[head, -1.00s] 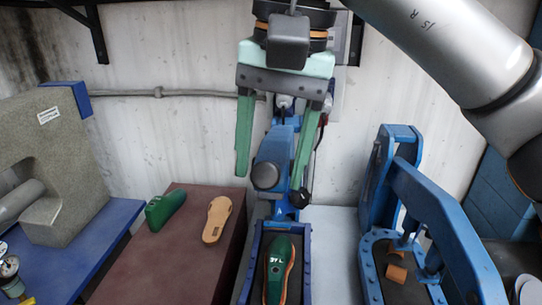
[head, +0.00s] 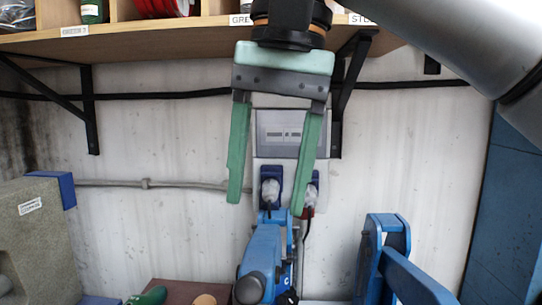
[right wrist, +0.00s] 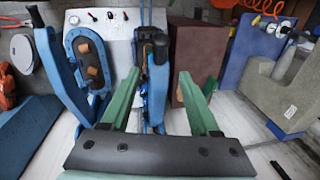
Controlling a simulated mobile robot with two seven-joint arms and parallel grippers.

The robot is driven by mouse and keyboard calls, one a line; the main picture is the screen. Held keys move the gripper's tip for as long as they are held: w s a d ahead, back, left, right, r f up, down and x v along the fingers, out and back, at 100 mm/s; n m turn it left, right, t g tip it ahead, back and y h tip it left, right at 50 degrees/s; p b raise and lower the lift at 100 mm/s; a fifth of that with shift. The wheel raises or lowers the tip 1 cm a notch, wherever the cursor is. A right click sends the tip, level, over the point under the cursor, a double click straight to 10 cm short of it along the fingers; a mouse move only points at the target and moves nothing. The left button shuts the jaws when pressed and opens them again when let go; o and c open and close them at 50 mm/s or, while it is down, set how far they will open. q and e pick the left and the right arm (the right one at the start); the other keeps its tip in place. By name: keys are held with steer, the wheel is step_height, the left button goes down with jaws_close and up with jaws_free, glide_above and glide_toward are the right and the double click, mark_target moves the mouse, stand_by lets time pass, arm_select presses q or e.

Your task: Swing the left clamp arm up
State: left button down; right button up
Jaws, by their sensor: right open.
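The left clamp arm (head: 262,250) is blue and stands steeply in front of the wall, with a round grey knob (head: 250,288) low on it. The lower part of its station is cut off by the bottom edge in the head view. My right gripper (head: 267,207) is open and empty, fingers pointing down, above the arm's top in the picture; no contact shows. In the right wrist view the blue arm (right wrist: 157,85) shows between the open fingers (right wrist: 162,82), farther off. My left gripper is not in view.
A wooden shelf (head: 170,42) on black brackets lies behind my right gripper. Plugs (head: 270,190) sit in a wall socket box. The right clamp (head: 385,245) stands to the right. A grey machine (head: 35,240) is at left; a brown block (right wrist: 195,50) shows in the right wrist view.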

steer(key=shift+d+r, duration=0.15)
steer(key=shift+r, duration=0.95)
steer(key=shift+c, duration=0.2)
